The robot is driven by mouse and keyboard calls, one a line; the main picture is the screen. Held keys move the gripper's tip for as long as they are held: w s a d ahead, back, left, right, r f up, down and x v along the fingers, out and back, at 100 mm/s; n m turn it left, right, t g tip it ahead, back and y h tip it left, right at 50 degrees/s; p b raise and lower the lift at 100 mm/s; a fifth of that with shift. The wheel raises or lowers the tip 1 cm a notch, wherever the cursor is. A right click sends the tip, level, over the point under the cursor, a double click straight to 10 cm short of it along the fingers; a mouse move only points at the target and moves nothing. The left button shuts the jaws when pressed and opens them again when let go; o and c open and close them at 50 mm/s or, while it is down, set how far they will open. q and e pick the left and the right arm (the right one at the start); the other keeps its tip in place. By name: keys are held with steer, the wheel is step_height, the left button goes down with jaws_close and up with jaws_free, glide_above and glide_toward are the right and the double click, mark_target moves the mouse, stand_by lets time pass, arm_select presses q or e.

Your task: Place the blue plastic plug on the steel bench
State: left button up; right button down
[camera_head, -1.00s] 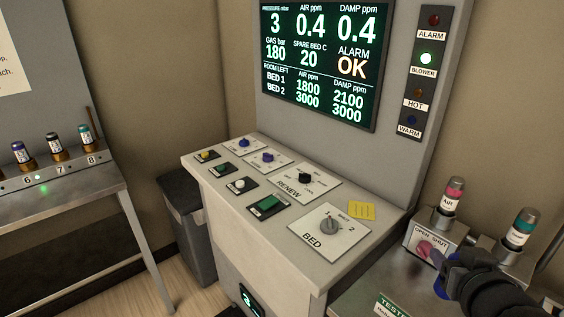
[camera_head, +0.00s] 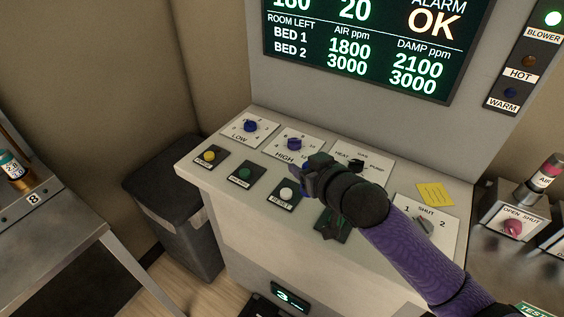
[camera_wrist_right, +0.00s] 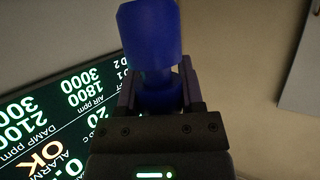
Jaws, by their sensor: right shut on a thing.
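My right gripper (camera_head: 304,178) is over the front of the control console, its arm coming in from the lower right. In the right wrist view it is shut on the blue plastic plug (camera_wrist_right: 150,38), a cylinder with a wide blue head and a narrower part between the fingers (camera_wrist_right: 159,92). In the head view the plug is mostly hidden by the gripper. A steel bench (camera_head: 62,236) stands at the left edge, marked 8, apart from the gripper. Another steel surface (camera_head: 490,262) lies at the right. My left gripper is not in view.
The console (camera_head: 238,212) carries knobs, a yellow button (camera_head: 209,156), a white button (camera_head: 286,194) and a yellow note (camera_head: 434,195). A lit screen (camera_head: 375,52) rises behind. A dark bin (camera_head: 180,225) stands between bench and console. A small vial (camera_head: 14,166) stands on the left bench.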

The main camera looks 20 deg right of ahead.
step_height(320, 180, down, 10)
steer(key=b, duration=0.3)
steer(key=shift+s+d, duration=0.1)
steer(key=shift+s, duration=0.05)
steer(key=shift+f, duration=0.1)
steer(key=shift+c, duration=1.1)
jaws_free()
